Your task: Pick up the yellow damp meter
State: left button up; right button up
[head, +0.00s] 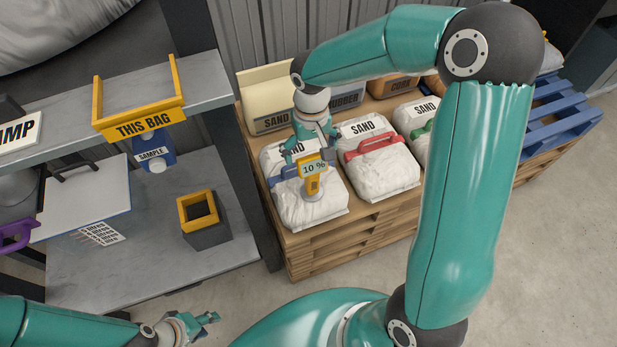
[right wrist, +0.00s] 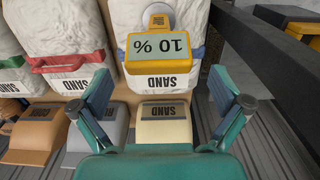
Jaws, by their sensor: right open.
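The yellow damp meter (head: 313,184) stands on the white sand bag with the blue handle (head: 326,208), its display reading 10 %. In the right wrist view the meter (right wrist: 158,47) is upside down, just beyond the fingertips, with its round base on the bag. My right gripper (head: 311,146) is open and empty, right behind the meter's display in the head view. In the right wrist view its two fingers (right wrist: 160,92) are spread wider than the display. My left gripper (head: 206,321) is low at the left, away from the meter; its opening is unclear.
A sand bag with a red handle (head: 381,168) lies to the right on the wooden pallet (head: 310,262). A grey bench (head: 130,275) with a yellow-rimmed box (head: 204,237) and a blue sample bottle (head: 155,160) is at the left.

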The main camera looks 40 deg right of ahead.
aim_at(312, 166)
jog(key=shift+s+f, duration=0.15)
jog(key=shift+f, duration=1.25)
jog(key=shift+s+f, duration=0.1)
jog(key=shift+f, duration=1.3)
jog(key=c, duration=1.5)
jog(key=shift+r, duration=0.1)
